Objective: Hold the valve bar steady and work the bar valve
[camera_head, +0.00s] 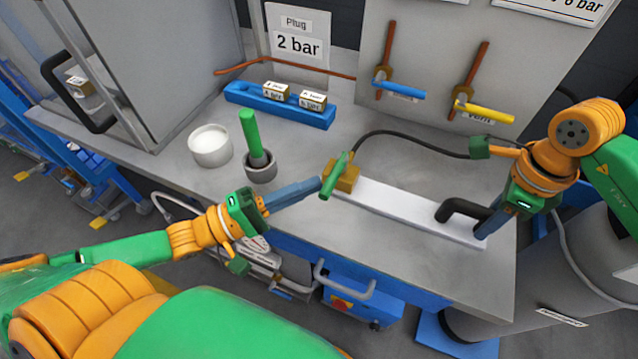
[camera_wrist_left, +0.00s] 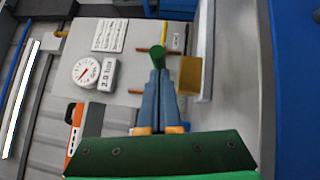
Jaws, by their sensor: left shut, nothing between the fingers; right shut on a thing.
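The valve bar (camera_head: 400,209) is a long white bar lying on the grey bench. A brass valve block (camera_head: 344,178) with a green lever (camera_head: 333,181) sits at its left end, and a black bent handle (camera_head: 460,208) stands near its right end. My left gripper (camera_head: 318,185) is shut and empty, its tips close to the green lever; touching or apart I cannot tell. In the left wrist view the lever (camera_wrist_left: 158,55) shows just beyond the fingertips (camera_wrist_left: 158,72), beside the brass block (camera_wrist_left: 188,76). My right gripper (camera_head: 485,228) is shut on the black handle, its fingers pointing down.
A blue holder (camera_head: 280,108) with labelled blocks, a white pot (camera_head: 210,146) and a grey cup (camera_head: 260,167) with a green-handled tool stand to the left. Blue (camera_head: 400,89) and yellow (camera_head: 484,112) wall valves are behind. A black hose (camera_head: 410,137) runs from the brass block rightward.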

